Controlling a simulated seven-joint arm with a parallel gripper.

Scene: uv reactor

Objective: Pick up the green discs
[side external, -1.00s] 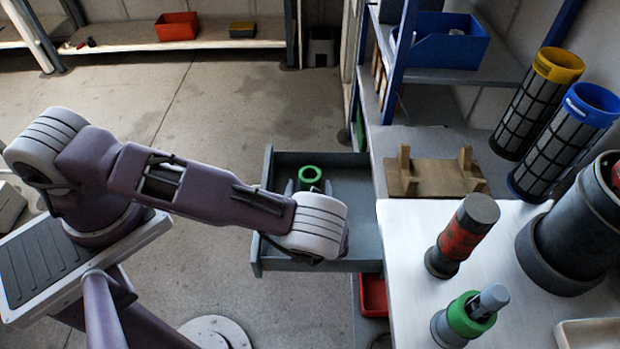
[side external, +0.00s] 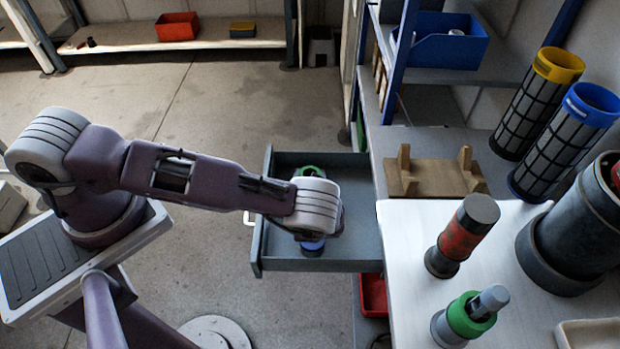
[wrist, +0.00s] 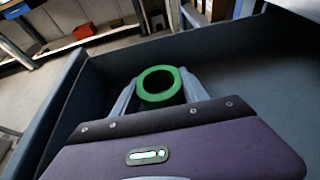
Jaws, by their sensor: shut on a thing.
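A green disc with a wide hole (wrist: 160,100) sits between the two grey fingers of my gripper (wrist: 160,88) in the wrist view. My gripper is shut on it over the open grey drawer. In the side view only the disc's far edge (side external: 310,171) shows, as my wrist hides the rest and the fingers. I cannot tell how far it is above the drawer floor. Another green disc (side external: 466,318) is around a grey post on the white worktop at the lower right.
The grey drawer (side external: 350,266) has raised walls around my gripper. A small blue part (side external: 312,246) shows just below my wrist. A red-and-grey cylinder (side external: 464,232) stands on the worktop, with a wooden cradle (side external: 436,178) behind it. Tall mesh cylinders stand farther right.

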